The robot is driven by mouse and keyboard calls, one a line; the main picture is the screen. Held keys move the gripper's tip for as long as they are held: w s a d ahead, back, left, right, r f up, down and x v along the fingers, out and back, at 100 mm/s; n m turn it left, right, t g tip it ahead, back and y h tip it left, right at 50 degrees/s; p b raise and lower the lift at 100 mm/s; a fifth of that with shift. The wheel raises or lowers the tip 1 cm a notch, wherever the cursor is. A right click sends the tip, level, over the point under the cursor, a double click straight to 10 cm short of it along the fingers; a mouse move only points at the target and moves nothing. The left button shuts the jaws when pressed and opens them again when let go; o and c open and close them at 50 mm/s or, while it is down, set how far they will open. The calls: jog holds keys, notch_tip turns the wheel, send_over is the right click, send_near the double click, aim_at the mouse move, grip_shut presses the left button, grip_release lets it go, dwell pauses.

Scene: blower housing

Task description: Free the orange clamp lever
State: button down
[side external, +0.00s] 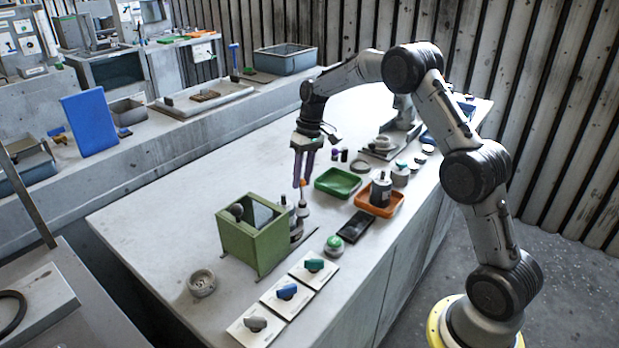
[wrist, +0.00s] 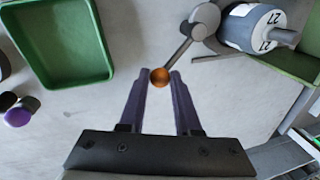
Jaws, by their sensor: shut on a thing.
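The orange clamp lever shows in the wrist view as an orange ball knob (wrist: 159,77) on a grey rod. The rod runs up and right to a round grey pivot (wrist: 205,19). My gripper (wrist: 159,78) has its two purple fingers on either side of the knob, shut on it at the fingertips. In the side view my gripper (side external: 302,184) points down beside the green housing (side external: 250,245), at its right rear. A grey cylinder with a white "27" label (wrist: 252,27) lies beside the pivot. The clamp's far side is hidden.
A green tray (side external: 338,183), an orange tray (side external: 392,208) holding a dark bottle (side external: 381,190), and a black tray (side external: 355,226) stand right of my gripper. A green button (side external: 334,245) and several knob plates (side external: 287,292) lie nearer. The bench's left part is mostly clear.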

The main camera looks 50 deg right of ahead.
jog(key=w+a+n, duration=0.1)
jog(key=n, duration=0.1)
jog(key=w+a+n, duration=0.1)
jog(key=n, duration=0.1)
jog(key=shift+a+n+g, duration=0.1)
jog(key=shift+n+g, duration=0.2)
jog(key=shift+g, duration=0.1)
jog(key=shift+w+a+r+n+g, duration=0.1)
jog(key=shift+w+a+n+g, duration=0.1)
jog(key=shift+a+n, duration=0.65)
jog(key=shift+w+a+n+g, duration=0.2)
jog(key=shift+a+n, duration=0.25)
jog(key=shift+n, duration=0.8)
jog(key=c, duration=0.6)
grip_release()
jog(key=v, duration=1.3)
jog(key=shift+a+r, duration=0.2)
jog(key=shift+r, duration=0.2)
